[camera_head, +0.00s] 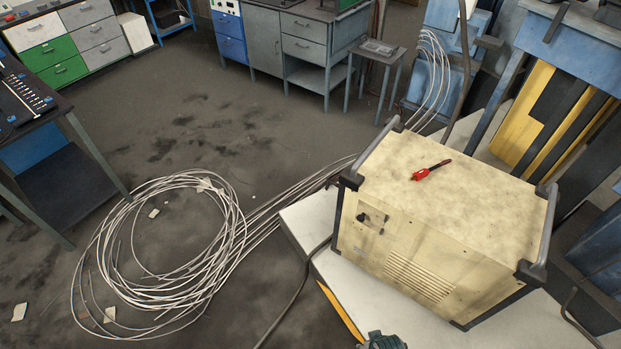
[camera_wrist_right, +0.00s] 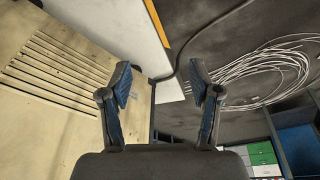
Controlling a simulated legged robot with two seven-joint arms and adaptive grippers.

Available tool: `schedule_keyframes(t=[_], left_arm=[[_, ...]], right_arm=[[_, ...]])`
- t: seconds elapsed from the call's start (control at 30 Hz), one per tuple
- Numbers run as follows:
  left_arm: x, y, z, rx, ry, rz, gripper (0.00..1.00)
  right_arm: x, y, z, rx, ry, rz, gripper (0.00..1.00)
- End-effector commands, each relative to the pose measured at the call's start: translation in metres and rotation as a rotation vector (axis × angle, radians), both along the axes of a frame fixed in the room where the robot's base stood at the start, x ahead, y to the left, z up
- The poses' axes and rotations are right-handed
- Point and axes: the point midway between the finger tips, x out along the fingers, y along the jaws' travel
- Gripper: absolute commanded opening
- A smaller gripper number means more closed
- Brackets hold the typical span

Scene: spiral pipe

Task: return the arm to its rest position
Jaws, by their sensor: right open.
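My right gripper (camera_wrist_right: 162,82) is open and empty in the right wrist view, its two dark fingers with blue pads spread apart. The beige vented cabinet (camera_wrist_right: 55,75) is to its left there, apart from the fingers as far as I can see. In the head view this cabinet (camera_head: 445,220) stands on a white platform (camera_head: 310,222). A small dark green part (camera_head: 383,341) shows at the bottom edge, in front of the cabinet; it may be part of my right arm, but I cannot tell. My left gripper is not in view.
A red and black tool (camera_head: 431,170) lies on the cabinet's top. A large coil of pale pipe (camera_head: 236,225) lies on the dark floor at left. A dark cable (camera_head: 298,290) runs beside the platform. Workbenches and drawers (camera_head: 90,35) line the back; open floor (camera_head: 270,125) lies between.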

Motion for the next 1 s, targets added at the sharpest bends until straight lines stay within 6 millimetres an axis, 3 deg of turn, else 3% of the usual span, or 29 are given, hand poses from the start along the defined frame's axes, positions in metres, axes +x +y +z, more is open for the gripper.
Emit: schedule_keyframes(t=[0.17, 0.27, 0.4, 0.5, 0.7, 1.0], left_arm=[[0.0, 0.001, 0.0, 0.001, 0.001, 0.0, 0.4], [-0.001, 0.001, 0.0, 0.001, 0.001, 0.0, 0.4], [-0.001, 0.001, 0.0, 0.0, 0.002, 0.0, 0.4], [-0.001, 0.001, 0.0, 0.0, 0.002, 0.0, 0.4], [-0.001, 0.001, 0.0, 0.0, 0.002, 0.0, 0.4], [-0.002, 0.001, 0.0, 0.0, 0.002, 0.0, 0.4]], right_arm=[[-0.011, 0.0, -0.075, -0.002, 0.037, 0.006, 0.63], [-0.028, -0.002, -0.13, -0.005, 0.063, 0.011, 0.63], [-0.071, -0.008, -0.207, -0.009, 0.099, 0.019, 0.63], [-0.106, -0.014, -0.245, -0.012, 0.122, 0.025, 0.63], [-0.152, -0.022, -0.28, -0.015, 0.143, 0.03, 0.63], [-0.162, -0.024, -0.286, -0.015, 0.147, 0.033, 0.63]])
